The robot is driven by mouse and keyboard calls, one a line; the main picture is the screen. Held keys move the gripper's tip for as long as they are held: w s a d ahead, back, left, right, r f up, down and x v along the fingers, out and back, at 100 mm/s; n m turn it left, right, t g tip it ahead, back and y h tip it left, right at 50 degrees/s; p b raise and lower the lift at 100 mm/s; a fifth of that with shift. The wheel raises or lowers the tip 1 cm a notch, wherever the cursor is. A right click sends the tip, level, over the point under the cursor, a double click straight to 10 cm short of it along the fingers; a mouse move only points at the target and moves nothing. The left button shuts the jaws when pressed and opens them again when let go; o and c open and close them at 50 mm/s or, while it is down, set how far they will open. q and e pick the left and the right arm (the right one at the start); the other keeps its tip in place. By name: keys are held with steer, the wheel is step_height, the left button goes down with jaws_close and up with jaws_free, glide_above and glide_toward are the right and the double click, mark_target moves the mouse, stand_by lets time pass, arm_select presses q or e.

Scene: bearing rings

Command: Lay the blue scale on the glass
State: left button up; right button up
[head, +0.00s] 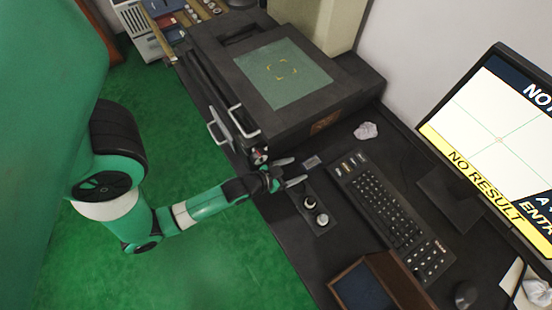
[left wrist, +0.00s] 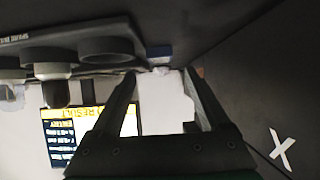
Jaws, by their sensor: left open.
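The glass (head: 283,72) is a pale green pane with yellow corner marks, set in the top of a dark box-shaped machine. It looks bare. My left gripper (head: 297,171) is open over the dark desk in front of the machine, well short of the glass. A small grey-blue plate (head: 312,161) lies just beyond its fingertips. In the left wrist view my open fingers (left wrist: 160,76) point toward a small blue block (left wrist: 159,51), which may be the same piece; I cannot tell if it is the scale. Nothing shows held between the fingers. My right gripper is out of view.
The machine (head: 262,126) has handles on its front. A monitor (head: 500,140) reads "NO RESULT".

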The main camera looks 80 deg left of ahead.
arm_select(q)
steer(key=s+d, duration=0.1)
steer(key=s, duration=0.2)
steer(key=s+d, duration=0.1)
steer(key=s, duration=0.1)
steer(key=shift+d+f, duration=0.1)
steer(key=shift+d, duration=0.2)
steer(key=s+b, duration=0.1)
steer(key=s+d+b, duration=0.1)
steer(key=shift+s+d+f, duration=0.3)
steer(key=shift+f, duration=0.05)
steer(key=shift+s+d+r+b, duration=0.1)
steer(key=shift+s+d+b, duration=0.05)
steer(key=shift+s+b, duration=0.2)
steer(key=shift+s+r, duration=0.25)
steer(key=shift+r, duration=0.05)
